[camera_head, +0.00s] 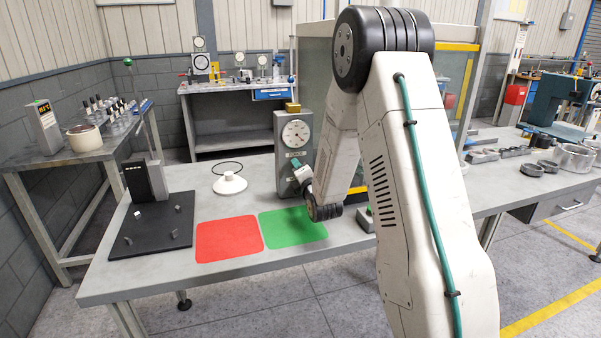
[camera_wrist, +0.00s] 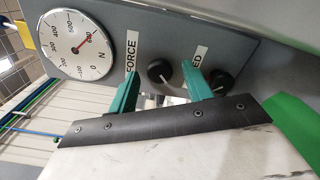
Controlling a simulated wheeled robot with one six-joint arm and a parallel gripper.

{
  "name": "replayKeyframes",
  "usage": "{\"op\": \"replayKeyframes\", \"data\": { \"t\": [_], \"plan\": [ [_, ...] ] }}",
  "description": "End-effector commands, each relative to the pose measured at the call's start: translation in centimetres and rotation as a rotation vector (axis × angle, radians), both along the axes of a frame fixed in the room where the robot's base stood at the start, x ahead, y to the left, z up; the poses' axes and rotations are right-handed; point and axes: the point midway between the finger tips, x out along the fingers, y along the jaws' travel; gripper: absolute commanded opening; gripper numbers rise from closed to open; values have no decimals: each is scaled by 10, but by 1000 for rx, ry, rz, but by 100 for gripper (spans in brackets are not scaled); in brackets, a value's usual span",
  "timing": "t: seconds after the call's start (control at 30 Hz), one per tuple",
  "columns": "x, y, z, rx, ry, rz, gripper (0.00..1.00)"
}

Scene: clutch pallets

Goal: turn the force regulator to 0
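The grey test machine (camera_head: 283,165) stands on the table with a round white dial (camera_head: 296,133). In the wrist view the dial (camera_wrist: 76,45) shows its red needle near 600 on the N scale. The force regulator, a black knob (camera_wrist: 160,74) with a white mark, is beside the FORCE label (camera_wrist: 131,56). My gripper (camera_wrist: 158,72) has its two green fingers apart, one on each side of this knob in the picture. I cannot tell whether they touch it. My gripper also shows at the machine's front in the head view (camera_head: 300,173).
A second black knob (camera_wrist: 222,83) is close to the right finger, beside a partly hidden label (camera_wrist: 196,66). A red mat (camera_head: 229,239) and a green mat (camera_head: 293,228) lie before the machine. A black plate (camera_head: 150,227) is at the left.

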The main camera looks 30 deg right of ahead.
Motion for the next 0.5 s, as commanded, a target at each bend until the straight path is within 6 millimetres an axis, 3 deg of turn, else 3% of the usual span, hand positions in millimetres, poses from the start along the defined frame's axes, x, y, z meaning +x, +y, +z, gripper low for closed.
{"op": "replayKeyframes", "data": {
  "t": [0.3, 0.5],
  "plan": [
    [-3, 0, 1, 1, -1, -2, 50],
    [-29, 8, 1, 1, 0, -2, 50]
  ]
}}
